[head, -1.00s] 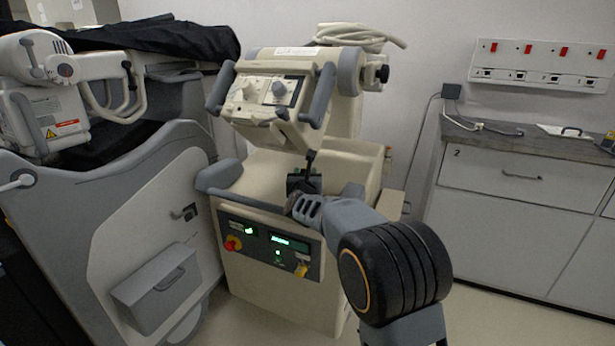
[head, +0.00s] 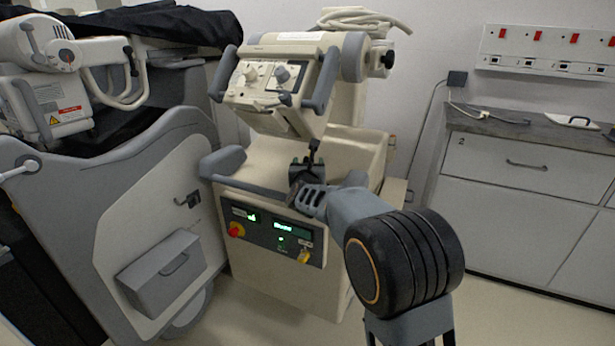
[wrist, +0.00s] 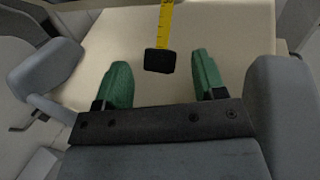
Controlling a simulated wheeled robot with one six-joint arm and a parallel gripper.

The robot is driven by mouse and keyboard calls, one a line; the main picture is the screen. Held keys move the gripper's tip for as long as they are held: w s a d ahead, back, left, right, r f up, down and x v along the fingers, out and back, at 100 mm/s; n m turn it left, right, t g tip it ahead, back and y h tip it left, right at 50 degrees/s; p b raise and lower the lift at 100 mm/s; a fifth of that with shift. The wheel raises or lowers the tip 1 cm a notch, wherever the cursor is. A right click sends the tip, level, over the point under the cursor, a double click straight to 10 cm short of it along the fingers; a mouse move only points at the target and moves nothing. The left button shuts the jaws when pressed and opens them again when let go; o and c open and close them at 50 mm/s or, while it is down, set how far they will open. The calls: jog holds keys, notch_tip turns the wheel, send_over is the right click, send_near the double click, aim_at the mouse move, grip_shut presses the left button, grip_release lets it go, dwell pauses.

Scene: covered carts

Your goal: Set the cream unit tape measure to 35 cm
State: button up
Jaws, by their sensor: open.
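The cream unit (head: 345,160) stands ahead with a tilted control head. Its tape measure shows as a yellow strip (wrist: 165,25) ending in a black tab (wrist: 158,61) in the wrist view. In the head view the dark tab (head: 314,146) hangs under the control head, just above my gripper (head: 306,168). In the wrist view the green fingers of my gripper (wrist: 161,72) are open and apart, with the tab between and slightly beyond their tips. I see no contact with the tab. The tape's scale marks are too small to read.
Grey padded handles (head: 224,163) flank the unit's front, above a panel (head: 280,235) with lit displays and a red knob. A grey-and-cream cart (head: 150,220) under black cloth stands close on the left. A drawer cabinet (head: 510,180) is at right, with floor between.

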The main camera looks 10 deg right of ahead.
jog(key=v, duration=1.2)
jog(key=shift+s, duration=0.3)
jog(key=shift+c, duration=0.3)
